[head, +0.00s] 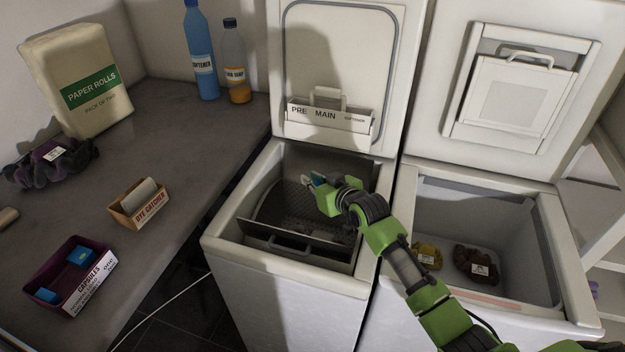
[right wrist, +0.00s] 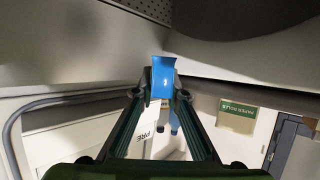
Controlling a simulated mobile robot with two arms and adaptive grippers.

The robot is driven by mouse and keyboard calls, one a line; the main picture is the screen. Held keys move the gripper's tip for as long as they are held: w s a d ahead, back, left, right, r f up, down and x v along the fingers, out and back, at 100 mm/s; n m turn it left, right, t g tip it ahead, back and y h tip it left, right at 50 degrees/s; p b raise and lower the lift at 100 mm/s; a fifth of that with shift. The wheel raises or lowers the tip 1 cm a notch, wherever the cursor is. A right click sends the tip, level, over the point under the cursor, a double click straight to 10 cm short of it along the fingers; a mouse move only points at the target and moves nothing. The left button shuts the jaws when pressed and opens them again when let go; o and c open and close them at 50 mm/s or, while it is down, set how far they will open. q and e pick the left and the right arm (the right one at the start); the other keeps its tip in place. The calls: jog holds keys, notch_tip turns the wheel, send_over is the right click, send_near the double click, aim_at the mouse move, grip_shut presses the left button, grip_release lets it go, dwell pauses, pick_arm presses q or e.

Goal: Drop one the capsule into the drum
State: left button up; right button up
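A blue capsule (right wrist: 162,78) is pinched between the fingertips of my right gripper (right wrist: 161,92). In the head view my right gripper (head: 316,181) reaches over the open left toploader, and only a little of the blue capsule (head: 319,179) shows there. The perforated grey drum (head: 283,207) lies in that machine below the gripper, with its flap (head: 297,250) at the front. The capsule is apart from the drum. Two more blue capsules (head: 80,257) sit in the purple capsules box (head: 74,246) on the counter. My left gripper is not in view.
The left machine's lid (head: 330,60) stands open behind the gripper. The right toploader (head: 475,215) is open and holds a yellow and a brown bundle. The counter bears a dye catcher box (head: 139,206), paper rolls (head: 76,80), two bottles and a dark scrunched cloth.

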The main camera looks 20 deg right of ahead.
jog(key=o, duration=0.5)
notch_tip(320, 180, up, 10)
dwell(0.4)
